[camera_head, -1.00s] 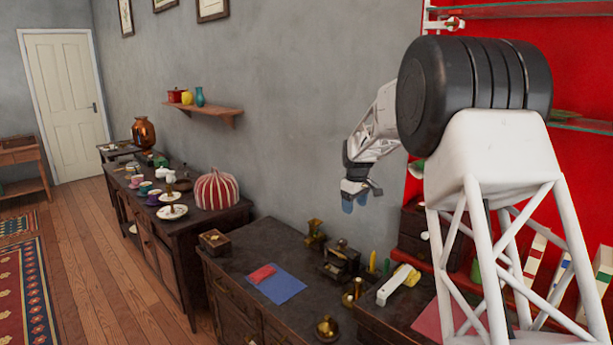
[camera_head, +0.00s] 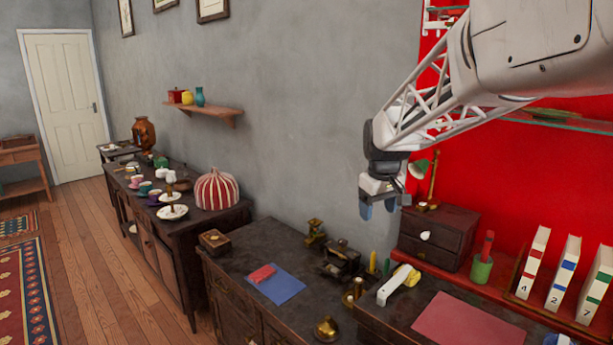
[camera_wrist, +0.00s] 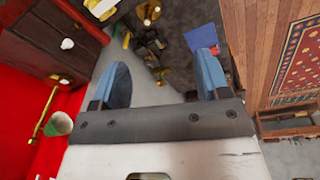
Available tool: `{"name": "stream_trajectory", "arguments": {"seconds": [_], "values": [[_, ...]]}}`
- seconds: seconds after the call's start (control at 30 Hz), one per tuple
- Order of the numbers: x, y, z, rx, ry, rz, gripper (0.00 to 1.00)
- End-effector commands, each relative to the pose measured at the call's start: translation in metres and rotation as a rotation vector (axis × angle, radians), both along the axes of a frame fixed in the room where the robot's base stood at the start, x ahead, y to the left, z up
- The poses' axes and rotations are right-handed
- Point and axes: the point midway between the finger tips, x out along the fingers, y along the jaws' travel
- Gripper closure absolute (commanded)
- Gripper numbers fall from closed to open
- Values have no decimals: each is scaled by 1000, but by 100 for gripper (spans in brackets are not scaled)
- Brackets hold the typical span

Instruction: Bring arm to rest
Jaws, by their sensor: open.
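My gripper (camera_head: 377,209) hangs in the air above the dark cabinets, near the grey wall and left of the red back panel. Its blue fingertips point down. In the wrist view my gripper (camera_wrist: 163,80) shows its two blue fingers spread apart with nothing between them. The arm reaches in from the upper right, and its white lattice link slopes down to the wrist.
Below are a dark cabinet with a blue sheet (camera_head: 281,289), a brass bell (camera_head: 327,329) and a white-and-yellow tool (camera_head: 398,285). Right are a small drawer box (camera_head: 437,236), a green lamp (camera_head: 420,169) and numbered binders (camera_head: 533,262). A striped cover (camera_head: 216,189) stands left.

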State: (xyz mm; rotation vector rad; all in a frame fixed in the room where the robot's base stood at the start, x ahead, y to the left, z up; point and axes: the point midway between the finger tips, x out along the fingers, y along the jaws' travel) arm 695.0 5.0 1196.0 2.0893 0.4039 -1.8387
Motion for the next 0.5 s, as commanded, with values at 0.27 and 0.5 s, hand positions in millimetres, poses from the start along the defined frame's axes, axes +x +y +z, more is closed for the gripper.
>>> {"name": "stream_trajectory", "arguments": {"seconds": [0.27, 0.5], "values": [[-79, -3, 10, 12, -22, -88, 31], [-146, -5, 10, 22, -41, -164, 31]]}}
